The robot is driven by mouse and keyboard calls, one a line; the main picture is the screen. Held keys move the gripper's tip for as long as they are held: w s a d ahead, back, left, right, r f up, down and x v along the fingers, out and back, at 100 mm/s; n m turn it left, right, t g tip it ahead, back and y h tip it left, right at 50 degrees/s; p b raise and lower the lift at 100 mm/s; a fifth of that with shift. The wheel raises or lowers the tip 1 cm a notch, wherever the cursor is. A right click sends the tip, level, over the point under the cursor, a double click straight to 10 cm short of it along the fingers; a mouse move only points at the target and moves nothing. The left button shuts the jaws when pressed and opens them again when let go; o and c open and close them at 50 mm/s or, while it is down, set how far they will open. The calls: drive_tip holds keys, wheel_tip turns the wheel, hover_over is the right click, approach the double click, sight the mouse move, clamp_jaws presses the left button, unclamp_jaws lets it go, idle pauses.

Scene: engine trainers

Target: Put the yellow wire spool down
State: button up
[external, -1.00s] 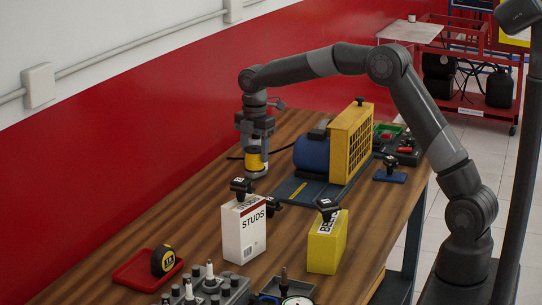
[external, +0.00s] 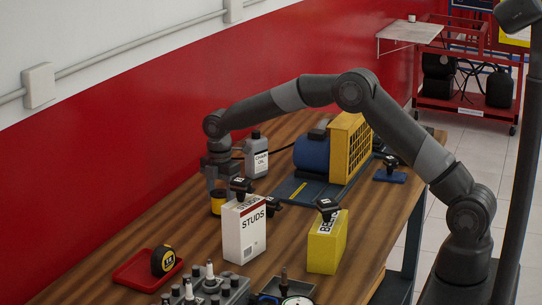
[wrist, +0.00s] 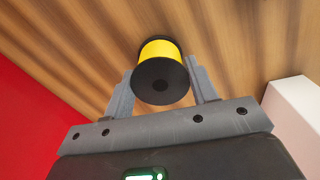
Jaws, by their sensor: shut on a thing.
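The yellow wire spool (external: 217,206) has black end flanges. It is upright at the lower end of my gripper (external: 219,190), left of the white STUDS box and close to the wooden bench top. In the wrist view the spool's yellow winding (wrist: 161,49) and near black flange show between the two grey fingers of my gripper (wrist: 162,85), which are shut on it. The bench top is beyond it. I cannot tell whether its base touches the wood.
The white STUDS box (external: 244,232) stands just right of the spool. A grey CHAIN OIL bottle (external: 257,162) stands behind it. A red tray (external: 133,271) with a tape measure (external: 163,260) is at front left. Bare bench lies between tray and spool. The red wall is at left.

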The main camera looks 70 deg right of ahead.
sight(221, 193)
drive_tip(key=shift+f, duration=0.25)
drive_tip(key=o, duration=1.1)
wheel_tip(221, 193, up, 12)
drive_tip(key=s+a+r+m+t, duration=0.1)
drive_tip(key=s+a+r+m, duration=0.15)
drive_tip(key=s+r, duration=0.75)
drive_tip(key=s+r+m+t, duration=0.2)
drive_tip(key=s+r+m, duration=0.3)
drive_tip(key=s, duration=0.7)
drive_tip(key=s+f+m+t, duration=0.1)
drive_tip(key=s+f+m, duration=0.1)
drive_tip(key=s, duration=0.6)
drive_tip(key=s+f+m, duration=0.2)
drive_tip(key=s+m, duration=0.1)
drive_tip(key=s, duration=0.5)
drive_tip(key=s+f+m+t, duration=0.1)
drive_tip(key=s+m, duration=0.2)
drive_tip(key=s, duration=0.6)
drive_tip(key=shift+d+f+t, duration=0.15)
drive_tip(key=shift+f+t, duration=0.15)
drive_tip(key=shift+f, duration=0.1)
